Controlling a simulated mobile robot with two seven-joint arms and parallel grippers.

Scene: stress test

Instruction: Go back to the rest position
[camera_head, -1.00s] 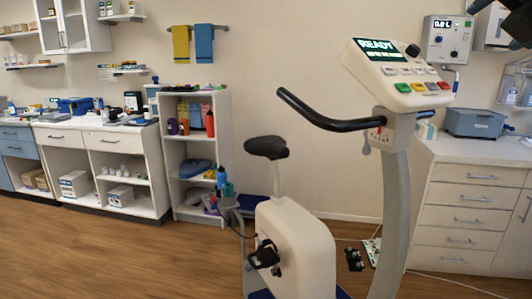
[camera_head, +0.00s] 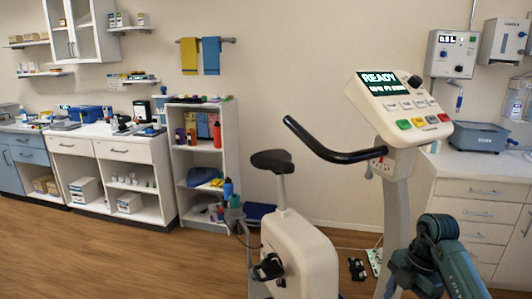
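The stress test bike stands in front of me, with its white console (camera_head: 400,105) lit and reading READY. Its black handlebar (camera_head: 330,147), dark saddle (camera_head: 272,161) and white body (camera_head: 300,255) are in clear view. A teal and black part of my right arm is at the lower right, in front of the lower part of the bike's column (camera_head: 397,190). No fingers show on it, so my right gripper is out of view. My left arm and gripper are out of view too.
A white shelf unit (camera_head: 172,142) with bottles and a long counter (camera_head: 120,150) line the wall at left. A white drawer cabinet (camera_head: 470,192) carrying a grey-blue box (camera_head: 478,138) stands at right. The wooden floor (camera_head: 100,255) at left is clear.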

